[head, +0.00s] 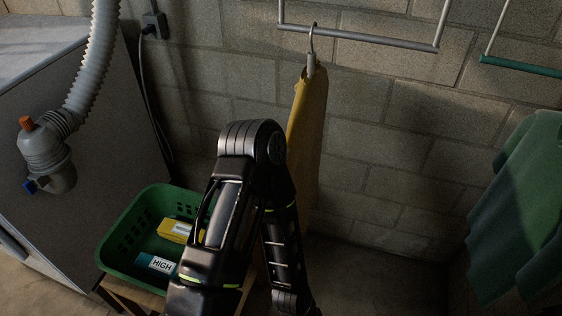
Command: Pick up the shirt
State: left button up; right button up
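A yellow garment (309,120), perhaps the shirt, hangs on a hook-topped hanger from a grey metal rail (370,38) in front of the block wall. It hangs narrow, edge-on, and one of my black arms covers its lower left part. A green garment (520,210) hangs at the right and is cut off by the picture edge. I cannot tell which of the two is meant by the shirt. My bent arm rises in the middle and folds down again, its lower end leaving the bottom edge. Neither gripper shows.
A green basket (118,232) on a wooden stand holds a yellow box (178,230) and a blue box (156,263) labelled HIGH. A grey cabinet (70,130) with a corrugated hose (95,60) stands left. A green rail (522,66) is upper right. Open space lies between the garments.

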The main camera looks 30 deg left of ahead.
aim_at(304, 131)
jog(key=i+u, duration=0.15)
jog(key=u, duration=0.85)
jog(key=k+j, duration=0.3)
jog(key=j, duration=0.2)
jog(key=k+j, duration=0.35)
jog(key=j, duration=0.15)
jog(key=z, duration=1.85)
